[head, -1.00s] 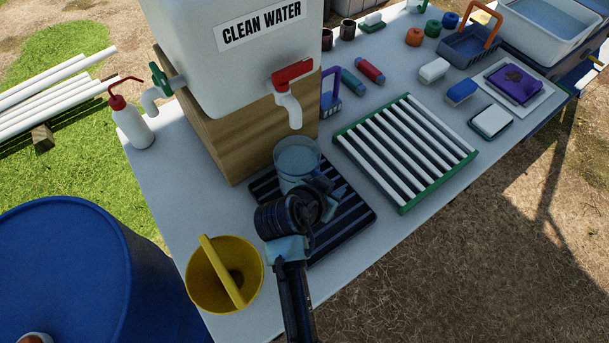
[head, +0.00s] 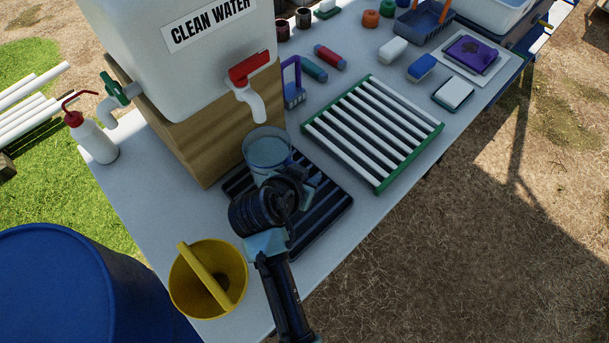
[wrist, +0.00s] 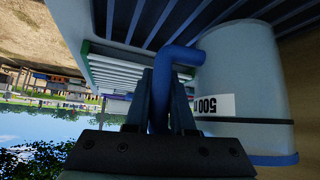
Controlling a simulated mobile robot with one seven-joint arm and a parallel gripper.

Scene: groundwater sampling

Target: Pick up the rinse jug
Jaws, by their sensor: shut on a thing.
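The rinse jug (head: 267,152) is a clear bluish jug with a blue rim and handle. In the head view it is upright over the black ribbed drip tray (head: 323,213), below the red-handled tap (head: 255,90). My gripper (head: 298,186) hides its lower front. In the wrist view the jug (wrist: 240,75) is upside down in the picture, with a "500" label. My gripper's fingers (wrist: 167,105) are shut on its blue handle (wrist: 161,95). I cannot tell for sure whether its base touches the tray.
The clean water tank (head: 180,60) stands on a wooden block behind the jug. A yellow bucket (head: 235,265) is left of my arm. A green-framed slatted rack (head: 378,187) is to the right. The blue drum (head: 70,280) stands at lower left.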

